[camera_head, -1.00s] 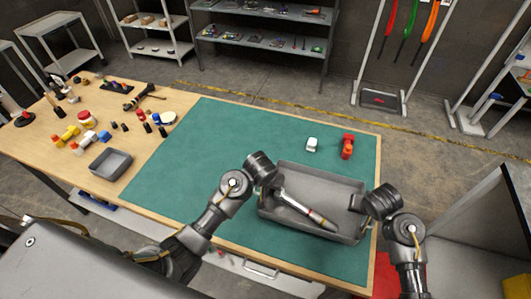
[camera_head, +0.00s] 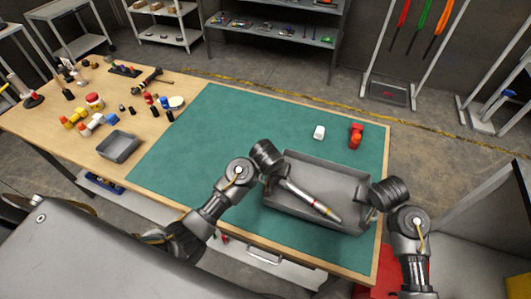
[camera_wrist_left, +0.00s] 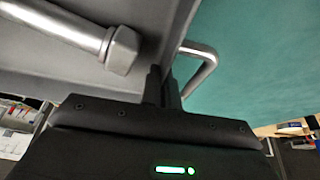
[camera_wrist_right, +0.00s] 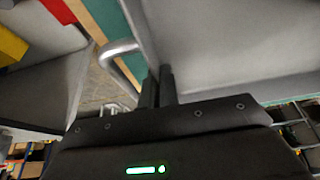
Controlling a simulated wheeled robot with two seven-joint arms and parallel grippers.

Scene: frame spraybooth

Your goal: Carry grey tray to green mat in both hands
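The grey tray (camera_head: 325,172) is at the right end of the green mat (camera_head: 215,150), with a metal cylinder-like tool (camera_head: 310,203) lying slantwise inside. I cannot tell whether it rests on the mat or hangs just above it. My left gripper (camera_wrist_left: 166,88) is at the tray's left end, its fingers close together on the bar handle (camera_wrist_left: 208,62). My right gripper (camera_wrist_right: 157,86) is at the opposite end, its fingers close together on the other bar handle (camera_wrist_right: 108,58). The finger contacts are partly hidden.
A white block (camera_head: 319,132) and a red item (camera_head: 356,135) stand on the mat behind the tray. A small grey bin (camera_head: 119,146) and several coloured parts (camera_head: 90,118) are on the wooden table at left. The mat's middle and left are clear.

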